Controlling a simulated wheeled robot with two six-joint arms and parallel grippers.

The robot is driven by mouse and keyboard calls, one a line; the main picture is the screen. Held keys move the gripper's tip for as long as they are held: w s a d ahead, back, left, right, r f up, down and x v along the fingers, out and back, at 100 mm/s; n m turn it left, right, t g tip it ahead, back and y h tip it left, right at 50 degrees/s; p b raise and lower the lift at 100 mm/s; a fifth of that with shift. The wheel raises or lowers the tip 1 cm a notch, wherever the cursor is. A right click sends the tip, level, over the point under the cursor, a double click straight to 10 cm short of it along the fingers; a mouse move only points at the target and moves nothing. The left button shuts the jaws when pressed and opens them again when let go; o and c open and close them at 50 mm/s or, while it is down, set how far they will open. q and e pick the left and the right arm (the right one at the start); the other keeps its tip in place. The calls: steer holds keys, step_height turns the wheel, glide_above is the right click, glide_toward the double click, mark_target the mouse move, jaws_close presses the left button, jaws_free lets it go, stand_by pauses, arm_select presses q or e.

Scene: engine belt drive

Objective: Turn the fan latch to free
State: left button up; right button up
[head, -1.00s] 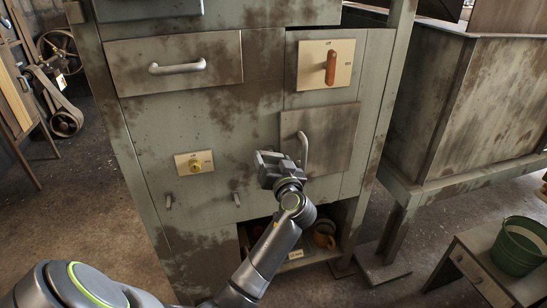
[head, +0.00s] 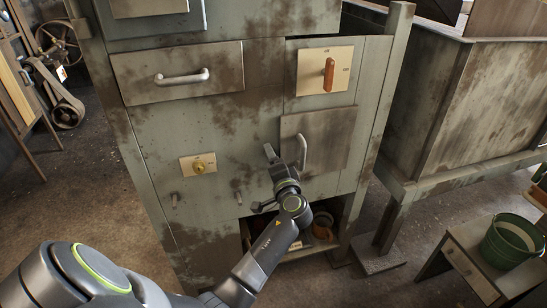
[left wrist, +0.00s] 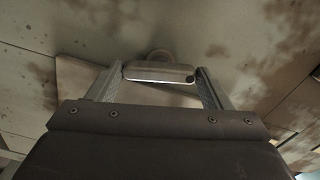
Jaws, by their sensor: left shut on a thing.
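My left gripper (head: 262,179) is at the cabinet front, just left of the lower right door's handle. Its fingers are spread wide, one above the other in the head view. In the left wrist view, the gripper (left wrist: 160,78) is shut on a pale metal bar (left wrist: 158,73), which spans between its fingertips. The bar seems to be the fan latch; a round grey part shows just behind it. I cannot read any marking there, and the latch cannot be made out in the head view. My right gripper is not in view.
The cabinet door handle (head: 302,151) is close to the right of my gripper. A brass knob plate (head: 206,160) is to the left, an orange switch handle (head: 329,75) above. Below is an open compartment with an orange mug (head: 322,222). A green bucket (head: 513,240) stands at right.

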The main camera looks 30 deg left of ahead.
arm_select(q)
steer(key=shift+m+p, duration=0.75)
steer(key=shift+m, duration=0.75)
steer(key=o, duration=1)
steer(key=shift+w, duration=0.1)
